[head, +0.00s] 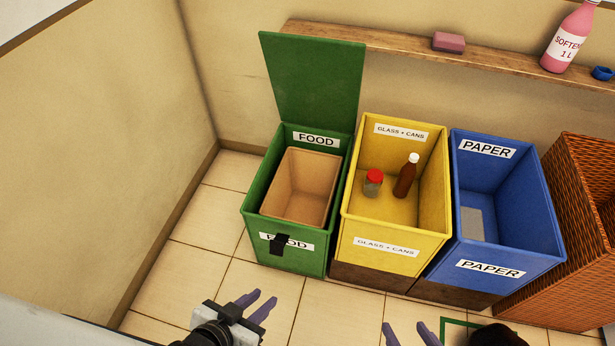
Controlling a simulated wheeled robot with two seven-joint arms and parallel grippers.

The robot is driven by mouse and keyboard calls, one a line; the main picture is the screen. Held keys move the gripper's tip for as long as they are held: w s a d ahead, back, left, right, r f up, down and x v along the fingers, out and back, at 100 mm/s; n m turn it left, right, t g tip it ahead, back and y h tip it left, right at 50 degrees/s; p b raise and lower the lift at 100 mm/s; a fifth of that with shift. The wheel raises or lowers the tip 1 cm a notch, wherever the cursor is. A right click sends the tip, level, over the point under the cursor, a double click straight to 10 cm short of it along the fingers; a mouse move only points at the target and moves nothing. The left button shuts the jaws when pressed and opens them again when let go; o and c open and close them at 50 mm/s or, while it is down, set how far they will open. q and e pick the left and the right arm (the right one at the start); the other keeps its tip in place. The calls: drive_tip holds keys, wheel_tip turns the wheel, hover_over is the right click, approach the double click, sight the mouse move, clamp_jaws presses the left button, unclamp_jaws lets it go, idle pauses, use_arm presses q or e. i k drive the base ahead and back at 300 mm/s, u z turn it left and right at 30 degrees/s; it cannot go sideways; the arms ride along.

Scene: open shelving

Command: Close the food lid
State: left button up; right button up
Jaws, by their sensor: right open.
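The green food bin (290,258) stands on the floor at the left of a row of bins. Its green lid (313,80) is raised upright at the back, leaning near the wall shelf, so the bin is open. A tan inner box (300,185) shows inside it. A black tab (279,244) covers part of the front FOOD label. My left gripper (265,297) is at the bottom, in front of the food bin and apart from it. Its purple fingers are apart with nothing between them. My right gripper (405,328) is at the bottom edge, open and empty.
A yellow glass and cans bin (380,258) holds a red-capped jar (374,183) and a brown bottle (405,177). Further right are a blue paper bin (500,290) and a wicker basket (560,280). A wooden shelf (395,46) runs behind. Tiled floor at left is clear.

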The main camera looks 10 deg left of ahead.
sight(316, 82)
drive_tip(key=k, duration=0.5)
drive_tip(key=u, duration=0.9)
drive_tip(key=i, duration=0.95)
drive_tip(key=z, duration=1.6)
